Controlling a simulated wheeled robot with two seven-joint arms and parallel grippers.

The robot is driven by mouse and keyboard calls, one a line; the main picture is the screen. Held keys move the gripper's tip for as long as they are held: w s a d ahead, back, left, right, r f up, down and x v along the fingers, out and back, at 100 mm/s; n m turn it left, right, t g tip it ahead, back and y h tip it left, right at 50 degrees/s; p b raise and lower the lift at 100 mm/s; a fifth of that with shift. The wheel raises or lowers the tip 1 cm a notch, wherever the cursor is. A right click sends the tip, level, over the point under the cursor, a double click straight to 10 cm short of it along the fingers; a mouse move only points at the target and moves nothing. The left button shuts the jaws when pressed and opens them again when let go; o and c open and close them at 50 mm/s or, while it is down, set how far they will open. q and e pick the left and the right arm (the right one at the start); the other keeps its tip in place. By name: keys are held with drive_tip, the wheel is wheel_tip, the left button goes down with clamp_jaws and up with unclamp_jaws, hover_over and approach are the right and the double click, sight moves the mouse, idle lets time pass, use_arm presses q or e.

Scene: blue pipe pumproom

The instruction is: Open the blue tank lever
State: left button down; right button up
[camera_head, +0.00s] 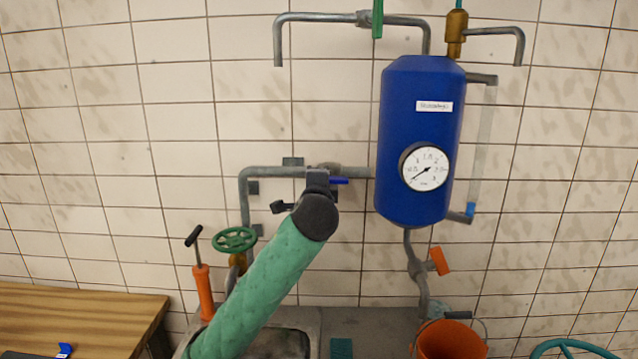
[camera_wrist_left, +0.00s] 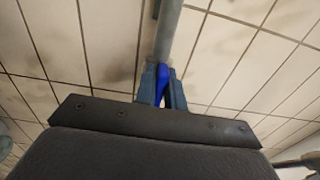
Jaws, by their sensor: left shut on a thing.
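The blue tank (camera_head: 420,130) hangs on the tiled wall, with a white label and a round gauge (camera_head: 425,167). A grey pipe (camera_head: 270,172) runs left from the tank and bends down. A blue lever (camera_head: 340,181) shows on this pipe, left of the tank, partly hidden by my gripper. My left gripper (camera_head: 317,180) is at the pipe, reaching up from below. In the left wrist view its fingers (camera_wrist_left: 163,90) are shut on the blue lever (camera_wrist_left: 161,82), with the pipe (camera_wrist_left: 167,35) just beyond.
An orange lever (camera_head: 439,261) sits on the pipe below the tank. A green handwheel (camera_head: 235,240) and an orange pump (camera_head: 203,285) stand left of my arm. An orange bucket (camera_head: 450,341) is at the lower right, and a wooden table (camera_head: 80,310) at the lower left.

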use_arm(q)
drive_tip(key=shift+f, duration=0.2)
use_arm(e)
drive_tip(key=shift+r, duration=0.2)
use_arm(q)
drive_tip(key=c, duration=1.5)
unclamp_jaws()
drive_tip(key=shift+s, duration=0.2)
drive_tip(key=shift+s+b, duration=1.55)
drive_tip(key=shift+s, duration=2.2)
use_arm(e)
wheel_tip(320, 180, up, 7)
drive_tip(key=w+a, duration=0.1)
drive_tip(key=a, duration=0.1)
drive_tip(key=shift+w+g, duration=0.3)
drive_tip(key=shift+w, duration=0.1)
